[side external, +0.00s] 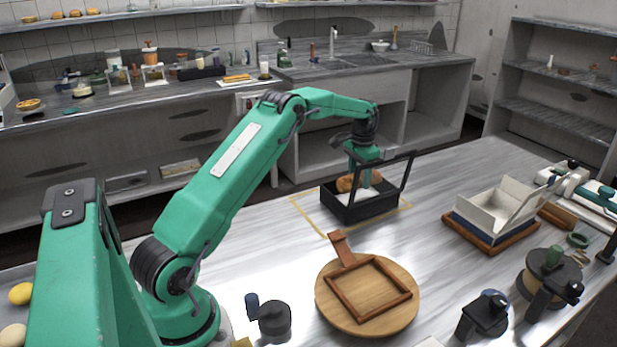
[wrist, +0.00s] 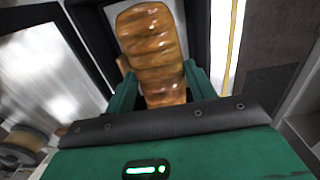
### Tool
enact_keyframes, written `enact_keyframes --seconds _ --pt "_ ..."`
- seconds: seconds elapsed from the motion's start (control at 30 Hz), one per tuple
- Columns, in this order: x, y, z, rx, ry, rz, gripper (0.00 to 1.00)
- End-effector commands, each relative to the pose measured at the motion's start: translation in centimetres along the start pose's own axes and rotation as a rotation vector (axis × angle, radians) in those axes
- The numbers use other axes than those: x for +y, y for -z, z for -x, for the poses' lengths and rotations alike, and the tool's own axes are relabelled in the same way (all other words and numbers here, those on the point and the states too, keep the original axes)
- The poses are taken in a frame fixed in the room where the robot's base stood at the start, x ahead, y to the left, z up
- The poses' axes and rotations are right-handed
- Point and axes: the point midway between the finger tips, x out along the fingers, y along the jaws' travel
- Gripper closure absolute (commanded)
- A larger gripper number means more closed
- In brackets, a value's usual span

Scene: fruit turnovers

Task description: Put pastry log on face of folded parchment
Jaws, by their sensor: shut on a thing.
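The pastry log (side external: 346,184), golden brown and glossy with ridges, is in my gripper (side external: 366,180), at the black open box with a raised handle frame (side external: 372,210). In the wrist view, the log (wrist: 152,45) runs lengthwise between the two green fingers of my gripper (wrist: 160,92), which are shut on its near end. A white surface (side external: 352,197) shows inside the box just below the log; I cannot tell whether they touch. A cream folded piece (side external: 487,212) stands on a brown-edged board at the right. I cannot tell which white piece is the folded parchment.
The black box stands inside a yellow outline (side external: 312,216) on the grey table. A round wooden board (side external: 368,323) with a square frame lies in front. Dark-handled tools (side external: 485,314) stand at the front right. Bare table lies between the box and the cream piece.

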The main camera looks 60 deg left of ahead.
Motion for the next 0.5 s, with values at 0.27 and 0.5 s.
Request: enact_keyframes --seconds 0.27,0.5 --pt "0.0 -0.1 -2.8 -0.004 -0.002 0.000 0.69" --pt "0.0 0.0 -4.8 -0.001 0.000 0.000 0.69"
